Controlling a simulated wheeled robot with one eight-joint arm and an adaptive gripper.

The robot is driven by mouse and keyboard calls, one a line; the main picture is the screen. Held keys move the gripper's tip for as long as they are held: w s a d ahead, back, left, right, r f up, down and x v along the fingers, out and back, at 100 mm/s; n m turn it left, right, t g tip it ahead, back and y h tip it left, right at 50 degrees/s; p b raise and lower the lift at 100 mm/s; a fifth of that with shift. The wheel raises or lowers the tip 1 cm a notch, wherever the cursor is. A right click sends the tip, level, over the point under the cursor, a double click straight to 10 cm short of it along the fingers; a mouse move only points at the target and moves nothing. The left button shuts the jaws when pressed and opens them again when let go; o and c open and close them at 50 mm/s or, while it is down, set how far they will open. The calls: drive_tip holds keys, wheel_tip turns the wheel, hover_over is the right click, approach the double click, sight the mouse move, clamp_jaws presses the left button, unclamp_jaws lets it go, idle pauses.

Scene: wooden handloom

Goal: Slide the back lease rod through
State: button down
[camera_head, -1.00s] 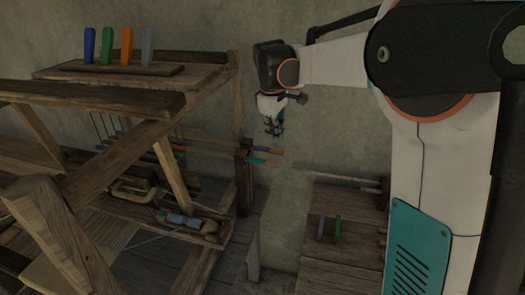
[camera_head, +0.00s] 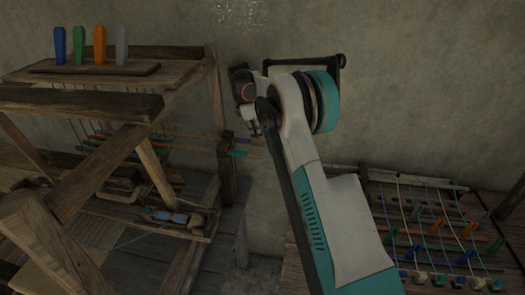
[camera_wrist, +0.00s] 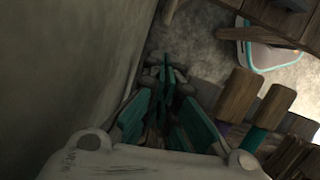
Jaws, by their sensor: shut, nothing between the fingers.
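Two wooden lease rods stick out from the right side of the loom (camera_head: 222,85). The rod nearer the wall has a blue-purple band (camera_head: 238,141); the other has a teal band (camera_head: 240,153). In the wrist view their blunt ends show right of my fingers, the purple-banded rod (camera_wrist: 239,95) nearer the fingers and the teal-banded rod (camera_wrist: 272,108) beyond it. My gripper (camera_head: 254,130) is shut and empty, just above and beside the rod ends in the head view. Its teal-padded fingers (camera_wrist: 165,85) show no clear contact with either rod.
The plaster wall (camera_wrist: 65,70) runs close along my gripper's left side in the wrist view. A wooden table (camera_head: 400,265) with cords and coloured pegs stands at the right. Coloured handles stand in a rack (camera_head: 95,68) on top of the loom.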

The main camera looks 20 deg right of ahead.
drive_tip(key=b+x, duration=0.3)
drive_tip(key=x, duration=0.7)
drive_tip(key=shift+d, duration=0.1)
drive_tip(key=s+d, duration=0.5)
drive_tip(key=d, duration=0.2)
drive_tip(key=s+d+p, duration=0.1)
drive_tip(key=s+d, duration=0.4)
drive_tip(key=d, duration=0.3)
drive_tip(key=s+d, duration=0.5)
drive_tip(key=d, duration=0.3)
drive_tip(key=shift+s+d, duration=0.15)
drive_tip(key=shift+s, duration=0.25)
drive_tip(key=shift+r, duration=0.1)
